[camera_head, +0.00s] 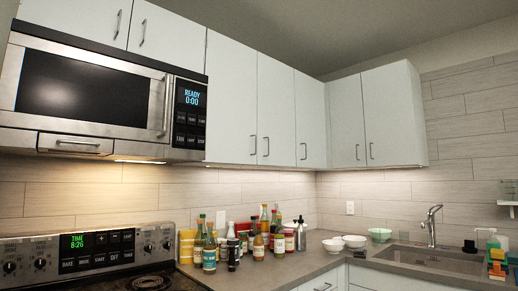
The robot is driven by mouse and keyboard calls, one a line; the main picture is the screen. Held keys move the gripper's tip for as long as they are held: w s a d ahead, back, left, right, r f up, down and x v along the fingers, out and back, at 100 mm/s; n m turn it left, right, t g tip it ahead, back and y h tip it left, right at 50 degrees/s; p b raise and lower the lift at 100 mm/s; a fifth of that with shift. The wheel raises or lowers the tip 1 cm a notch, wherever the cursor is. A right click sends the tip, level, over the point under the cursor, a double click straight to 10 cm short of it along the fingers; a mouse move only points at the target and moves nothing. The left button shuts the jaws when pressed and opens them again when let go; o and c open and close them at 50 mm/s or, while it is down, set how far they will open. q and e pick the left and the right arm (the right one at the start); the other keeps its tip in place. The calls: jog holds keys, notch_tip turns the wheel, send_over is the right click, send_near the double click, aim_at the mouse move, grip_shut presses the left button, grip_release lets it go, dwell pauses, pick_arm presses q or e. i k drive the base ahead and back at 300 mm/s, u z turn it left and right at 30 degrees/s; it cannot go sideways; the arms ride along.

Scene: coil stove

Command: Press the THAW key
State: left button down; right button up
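The microwave (85,88) hangs under the upper cabinets at the left. Its door is shut and its display (192,97) reads READY 0:00. Below the display is a dark keypad (190,128) with rows of small keys. The key labels are too small to read surely, so I cannot tell which one is THAW. The stove's control panel (97,250) stands lower left, with a green clock reading TIME 8:26, several keys and round knobs at both sides. Neither of my grippers is in view.
Several bottles and jars (245,240) stand on the counter right of the stove, below and clear of the microwave. The space before the microwave looks clear.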

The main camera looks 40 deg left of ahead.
aim_at(191, 118)
jog(key=u, duration=0.1)
jog(key=i, duration=1.95)
jog(key=u, duration=1.5)
jog(key=i, duration=1.1)
jog(key=u, duration=1)
